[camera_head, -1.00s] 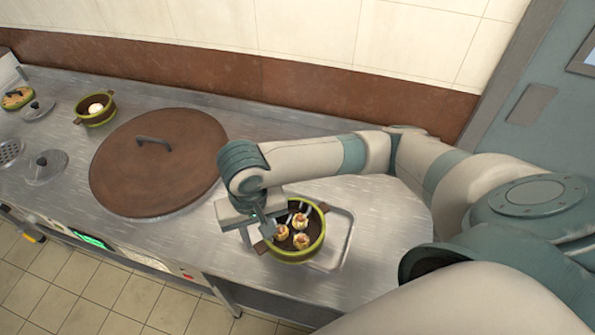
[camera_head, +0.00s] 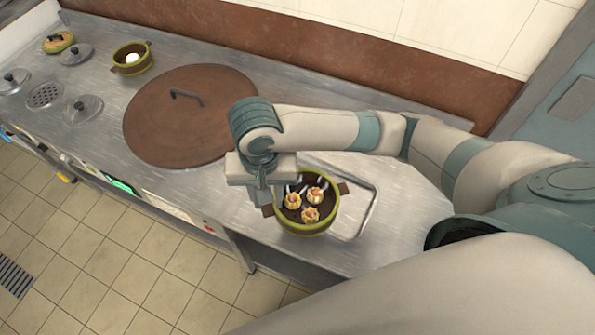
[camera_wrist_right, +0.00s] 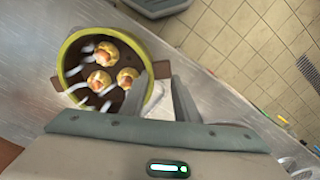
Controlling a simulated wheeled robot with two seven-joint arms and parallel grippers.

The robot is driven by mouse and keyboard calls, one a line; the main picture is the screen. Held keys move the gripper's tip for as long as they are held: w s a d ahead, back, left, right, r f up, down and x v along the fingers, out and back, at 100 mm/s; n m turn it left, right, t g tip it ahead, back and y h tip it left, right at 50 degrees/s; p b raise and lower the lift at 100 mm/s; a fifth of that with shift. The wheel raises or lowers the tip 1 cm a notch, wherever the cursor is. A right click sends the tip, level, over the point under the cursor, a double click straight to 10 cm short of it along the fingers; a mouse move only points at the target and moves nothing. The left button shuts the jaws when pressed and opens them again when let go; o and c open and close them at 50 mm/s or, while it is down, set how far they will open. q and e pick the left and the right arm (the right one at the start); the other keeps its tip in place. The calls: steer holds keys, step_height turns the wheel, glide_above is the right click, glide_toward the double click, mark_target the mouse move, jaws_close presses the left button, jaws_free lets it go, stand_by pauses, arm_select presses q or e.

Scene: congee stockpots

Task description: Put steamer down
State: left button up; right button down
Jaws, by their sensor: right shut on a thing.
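The steamer (camera_head: 327,226) is a round green-rimmed pot with a dark inside and brown side handles. It holds three dumplings (camera_head: 311,214) and some pale curved pieces. My right gripper (camera_head: 264,200) is shut on the steamer at its left handle side. In the right wrist view the steamer (camera_wrist_right: 66,50) shows beside the gripper fingers (camera_wrist_right: 158,92). My left gripper is not in view.
A large brown lid (camera_head: 160,120) with a handle lies left of my right gripper. A smaller green pot (camera_head: 133,62), metal lids (camera_head: 84,107) and a perforated disc (camera_head: 45,95) are further left. The counter's front edge (camera_head: 240,238) is close to the steamer.

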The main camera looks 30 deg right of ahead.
steer(key=w+d+f+p, duration=0.1)
steer(key=w+d+f, duration=0.4)
steer(key=w+d, duration=0.1)
steer(key=shift+d+f, duration=0.4)
steer(key=shift+d, duration=0.45)
steer(key=shift+f+p, duration=0.45)
steer(key=shift+f, duration=1.55)
steer(key=shift+s, duration=0.1)
steer(key=c, duration=1.4)
jaws_free()
steer(key=shift+f, duration=0.1)
steer(key=shift+o, duration=0.2)
